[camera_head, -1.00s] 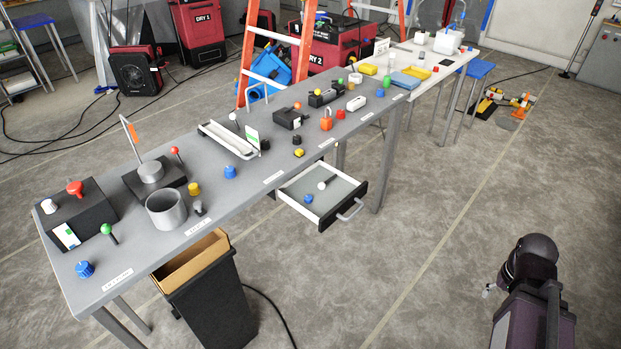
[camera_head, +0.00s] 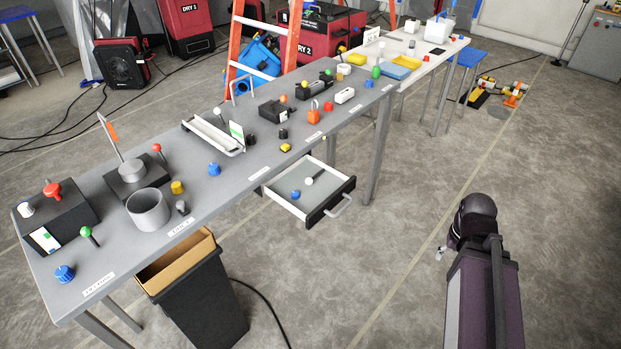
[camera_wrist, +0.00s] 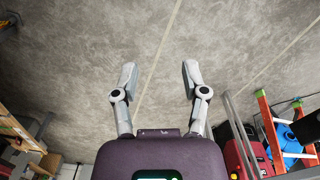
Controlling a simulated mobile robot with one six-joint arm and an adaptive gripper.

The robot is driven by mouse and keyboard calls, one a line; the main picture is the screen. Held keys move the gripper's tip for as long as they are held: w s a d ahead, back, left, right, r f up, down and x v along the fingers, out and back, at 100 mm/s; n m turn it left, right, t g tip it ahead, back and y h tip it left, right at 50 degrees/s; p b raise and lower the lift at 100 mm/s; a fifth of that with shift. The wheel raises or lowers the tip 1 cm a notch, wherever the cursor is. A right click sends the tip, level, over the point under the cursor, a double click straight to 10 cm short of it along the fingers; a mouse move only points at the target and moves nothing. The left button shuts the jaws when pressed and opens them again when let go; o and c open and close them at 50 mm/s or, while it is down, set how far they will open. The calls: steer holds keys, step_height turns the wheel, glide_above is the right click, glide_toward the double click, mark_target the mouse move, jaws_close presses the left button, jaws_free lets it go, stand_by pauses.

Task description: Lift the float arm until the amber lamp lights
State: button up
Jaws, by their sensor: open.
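My gripper shows in the wrist view (camera_wrist: 159,80) with its two fingers spread wide and only bare floor between them. In the head view its tip (camera_head: 440,253) is small, over the floor right of the long grey bench, far from everything on it. I cannot tell for sure which part is the float arm. A white box with an upright rod (camera_head: 437,29) stands on the far white table, and a long white tray with a thin rod (camera_head: 213,135) lies on the grey bench. No lit amber lamp can be made out.
The grey bench (camera_head: 232,187) carries knobs, levers and black boxes. An open drawer (camera_head: 345,187) sticks out from its front, and a black bin (camera_head: 205,305) stands below. An orange ladder (camera_head: 301,35) stands behind. The floor (camera_head: 400,190) to the right is largely clear.

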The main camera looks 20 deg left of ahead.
steer(key=shift+o, duration=0.8)
steer(key=shift+a, duration=0.1)
step_height(320, 180, up, 13)
steer(key=m+t+y+p, duration=0.1)
steer(key=m+t+p, duration=0.1)
steer(key=m+p, duration=0.95)
glide_above(310, 179)
steer(key=s+d, duration=0.1)
steer(key=s, duration=0.1)
steer(key=shift+d+f+p, duration=0.15)
steer(key=shift+d+p, duration=0.05)
steer(key=shift+p, duration=0.2)
steer(key=shift+f+n, duration=0.1)
steer(key=shift+n, duration=0.15)
steer(key=f+b, duration=0.4)
steer(key=w+a+f+b, duration=0.1)
steer(key=f+b, duration=0.4)
steer(key=w+f+b, duration=0.1)
steer(key=f+b, duration=0.3)
steer(key=shift+a+f, duration=0.2)
